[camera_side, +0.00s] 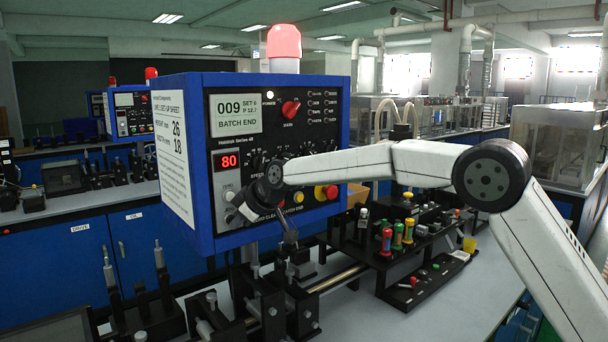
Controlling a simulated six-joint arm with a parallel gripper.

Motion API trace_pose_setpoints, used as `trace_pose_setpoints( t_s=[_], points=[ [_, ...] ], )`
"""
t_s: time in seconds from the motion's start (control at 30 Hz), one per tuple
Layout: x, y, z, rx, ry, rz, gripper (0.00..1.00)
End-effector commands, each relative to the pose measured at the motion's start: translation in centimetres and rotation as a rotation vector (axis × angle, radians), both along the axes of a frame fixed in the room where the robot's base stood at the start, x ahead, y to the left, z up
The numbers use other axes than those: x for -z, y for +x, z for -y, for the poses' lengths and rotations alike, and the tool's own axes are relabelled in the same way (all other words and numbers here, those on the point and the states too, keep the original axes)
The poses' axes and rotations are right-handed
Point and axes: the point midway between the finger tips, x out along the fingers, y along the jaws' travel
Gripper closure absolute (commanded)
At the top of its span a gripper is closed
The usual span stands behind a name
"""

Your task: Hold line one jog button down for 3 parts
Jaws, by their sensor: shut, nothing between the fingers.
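The blue control box (202,225) stands at centre left with its dark front panel turned to the right. Its screen (235,113) reads "009", "SET 6" and "BATCH END". A red number display (228,161) reads 80. My gripper (233,214) is shut and empty, close to the lower left of the panel, below that display. I cannot tell whether it touches a button there. My wrist and gripper cover part of the lower panel, and no button marked jog for line one can be made out. A red knob (290,108) and a yellow button (320,193) show further right.
A red beacon (284,43) tops the box. A white set-up sheet (172,158) is on its left side. Below are metal rods and black fixtures (300,310). A black rack (405,255) with coloured handles stands at right on the grey bench.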

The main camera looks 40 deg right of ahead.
Motion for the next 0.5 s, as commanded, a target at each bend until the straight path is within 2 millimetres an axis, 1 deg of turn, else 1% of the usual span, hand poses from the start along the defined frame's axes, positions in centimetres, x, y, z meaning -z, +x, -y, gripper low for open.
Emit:
trace_pose_setpoints(
  t_s=[0.23, 0.5],
  points=[
    [0.01, -1.0, -0.02, -0.001, -0.001, -0.001, 1.0],
    [0.04, -1.21, -0.03, 0.0, 0.0, -0.001, 1.0]
  ],
)
